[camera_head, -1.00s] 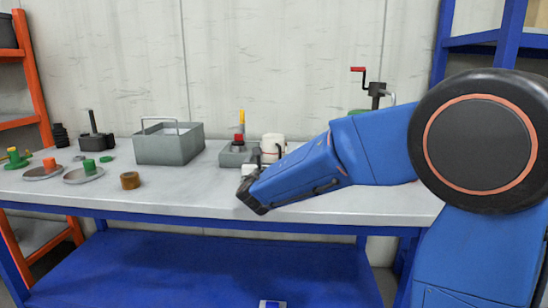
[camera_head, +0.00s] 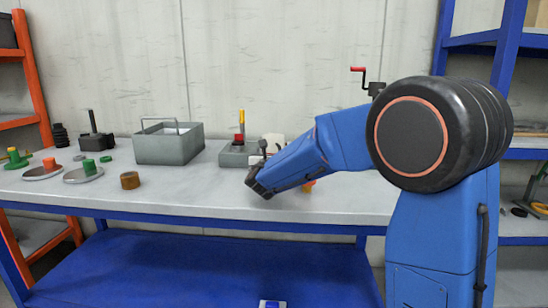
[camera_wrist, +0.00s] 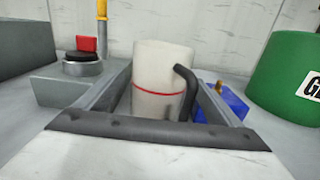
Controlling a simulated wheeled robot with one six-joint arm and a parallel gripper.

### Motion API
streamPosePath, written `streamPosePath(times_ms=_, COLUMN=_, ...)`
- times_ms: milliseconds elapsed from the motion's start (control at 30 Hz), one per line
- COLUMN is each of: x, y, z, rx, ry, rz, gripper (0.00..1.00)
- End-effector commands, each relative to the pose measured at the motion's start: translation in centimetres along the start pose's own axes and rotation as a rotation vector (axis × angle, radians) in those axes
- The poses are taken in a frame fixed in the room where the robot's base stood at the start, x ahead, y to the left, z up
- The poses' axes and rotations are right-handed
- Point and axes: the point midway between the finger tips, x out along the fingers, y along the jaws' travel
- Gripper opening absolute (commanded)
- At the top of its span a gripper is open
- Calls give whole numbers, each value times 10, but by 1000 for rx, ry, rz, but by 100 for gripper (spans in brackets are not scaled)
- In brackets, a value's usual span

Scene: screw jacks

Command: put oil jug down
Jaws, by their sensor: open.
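The oil jug (camera_wrist: 155,75) is a cream-white cylinder with a thin red band and a black curved handle or spout on its right side. It stands upright in the wrist view. My gripper (camera_wrist: 163,88) is open, with one grey finger on each side of the jug's lower part. I cannot tell whether either finger touches it. The jug's base is hidden behind the dark gripper edge.
A grey block with a red and yellow part (camera_wrist: 80,75) stands left of the jug. A green container (camera_wrist: 285,75) and a blue item with a brass fitting (camera_wrist: 228,105) are at right. A grey open box (camera_head: 168,148) stands farther left.

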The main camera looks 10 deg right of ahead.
Motion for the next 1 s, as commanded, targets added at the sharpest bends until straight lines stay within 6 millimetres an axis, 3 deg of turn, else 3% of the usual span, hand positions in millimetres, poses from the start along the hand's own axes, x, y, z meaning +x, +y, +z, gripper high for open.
streamPosePath(times_ms=67, x=0, y=0, z=0, rx=0, ry=0, rz=0, gripper=83)
streamPosePath(times_ms=300, x=0, y=0, z=1, rx=1, ry=-1, rz=0, gripper=27)
streamPosePath(times_ms=633, x=0, y=0, z=10, rx=3, ry=-3, rz=-1, gripper=26)
streamPosePath(times_ms=1000, x=-1, y=0, z=73, rx=3, ry=-4, rz=-1, gripper=26)
